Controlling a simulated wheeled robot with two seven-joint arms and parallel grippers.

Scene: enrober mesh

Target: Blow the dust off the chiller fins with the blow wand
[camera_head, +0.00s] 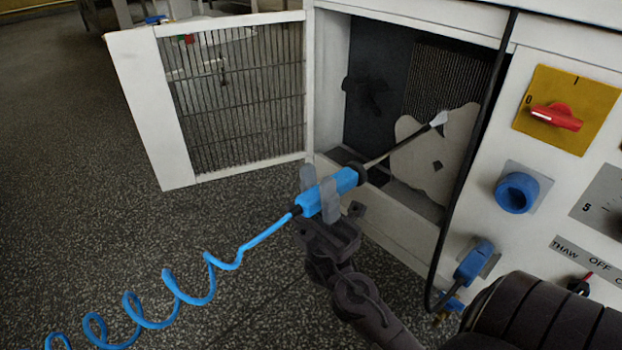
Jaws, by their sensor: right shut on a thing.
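The blow wand (344,181) has a blue handle, a thin dark tube and a pale nozzle (438,118). My right gripper (319,191) is shut on the handle, in front of the open chiller compartment. The tube points up and right into the opening, and the nozzle shows against the upper edge of a beige dust patch (455,150). The patch covers the lower part of the dark chiller fins (450,75); a small dark gap shows in its middle. Bare fins show above it. I cannot tell the distance from nozzle to fins. My left gripper is not in view.
The grille door (150,110) stands open to the left. A coiled blue hose (170,290) trails from the handle to the lower left. A black cable (465,160) hangs across the opening's right edge. A panel with a red switch (556,117) and blue knob (516,193) is right.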

